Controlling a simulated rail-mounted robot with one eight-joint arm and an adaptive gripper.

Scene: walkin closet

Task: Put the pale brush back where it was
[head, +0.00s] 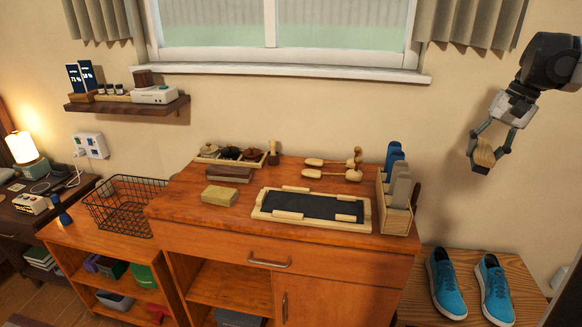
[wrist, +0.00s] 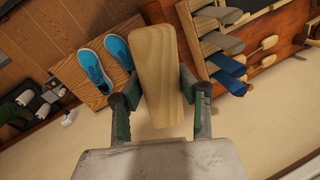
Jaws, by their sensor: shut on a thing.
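My gripper (head: 487,152) is at the upper right in the head view, raised in front of the wall above the blue shoes. It is shut on the pale brush (head: 485,157), whose light wooden body shows between the fingers with a dark part beneath. In the wrist view the brush (wrist: 160,75) shows as a long pale wood-grained back, gripped across its sides by the two fingers (wrist: 160,105). Its bristle side is hidden there. The brush is clear of every surface. The frames do not show which spot it came from.
A wooden dresser holds a pale tray with a dark mat (head: 264,209), a yellowish block (head: 220,195), long-handled wooden tools (head: 332,174) and a wooden rack with blue and grey upright pieces (head: 396,217). Blue shoes (head: 446,284) stand on a low wooden bench (head: 520,268).

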